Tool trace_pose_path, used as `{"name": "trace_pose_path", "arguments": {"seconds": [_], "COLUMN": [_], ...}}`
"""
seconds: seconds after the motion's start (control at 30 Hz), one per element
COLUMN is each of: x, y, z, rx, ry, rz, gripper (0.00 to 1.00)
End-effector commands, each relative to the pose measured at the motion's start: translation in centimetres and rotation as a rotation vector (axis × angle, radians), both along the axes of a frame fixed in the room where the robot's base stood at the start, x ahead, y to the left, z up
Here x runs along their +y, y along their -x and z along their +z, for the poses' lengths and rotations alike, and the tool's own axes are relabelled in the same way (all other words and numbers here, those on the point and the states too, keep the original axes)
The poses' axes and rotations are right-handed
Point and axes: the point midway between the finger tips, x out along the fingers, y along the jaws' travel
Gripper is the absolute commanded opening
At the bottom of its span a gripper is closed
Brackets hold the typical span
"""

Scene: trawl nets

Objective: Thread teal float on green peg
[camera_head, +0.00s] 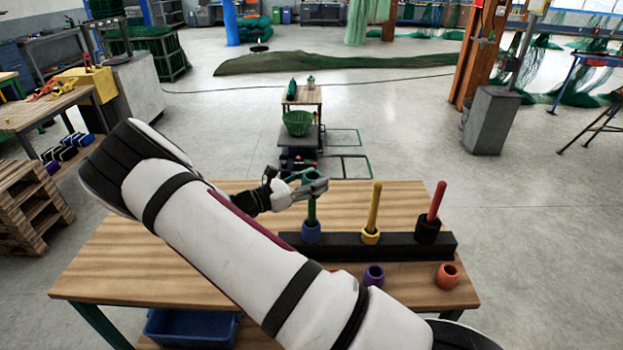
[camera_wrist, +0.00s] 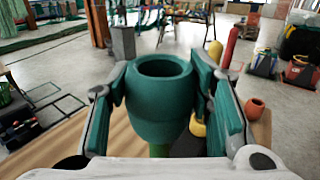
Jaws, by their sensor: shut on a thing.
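The teal float (camera_wrist: 158,100) is a hollow ring, upright with its open top showing in the wrist view. My gripper (camera_head: 312,183) is shut on it, one finger on each side, as the wrist view (camera_wrist: 160,105) also shows. The green peg (camera_head: 312,211) stands at the left of the black rack, directly below the float, with a blue float (camera_head: 311,233) around its base. A bit of green peg (camera_wrist: 158,150) shows under the float in the wrist view. No peg tip shows in the float's opening; I cannot tell whether the tip is inside it.
The black rack (camera_head: 340,248) also holds a yellow peg (camera_head: 375,205) with a yellow float (camera_head: 371,236) and a red peg (camera_head: 437,200) with a black float (camera_head: 428,230). A purple float (camera_head: 374,275) and an orange float (camera_head: 447,275) stand loose on the wooden table (camera_head: 120,255).

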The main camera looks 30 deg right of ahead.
Motion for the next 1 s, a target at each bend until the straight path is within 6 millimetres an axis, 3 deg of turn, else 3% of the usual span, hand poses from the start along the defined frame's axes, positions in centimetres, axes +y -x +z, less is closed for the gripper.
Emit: {"name": "trace_pose_path", "arguments": {"seconds": [0.17,0.2,0.3,0.67,0.83,1.0], "x": [0.0,0.0,0.0,0.3,2.2,5.7], "y": [0.0,0.0,0.0,0.0,-0.1,-0.1], "z": [0.0,0.0,0.0,0.0,0.0,0.0], "rx": [0.0,0.0,0.0,0.0,-0.002,-0.001], "ry": [0.0,0.0,0.0,0.0,-0.001,0.0], "rz": [0.0,0.0,0.0,0.001,0.003,0.004], "gripper": [0.2,0.51,0.7,0.7,0.7,0.7]}}
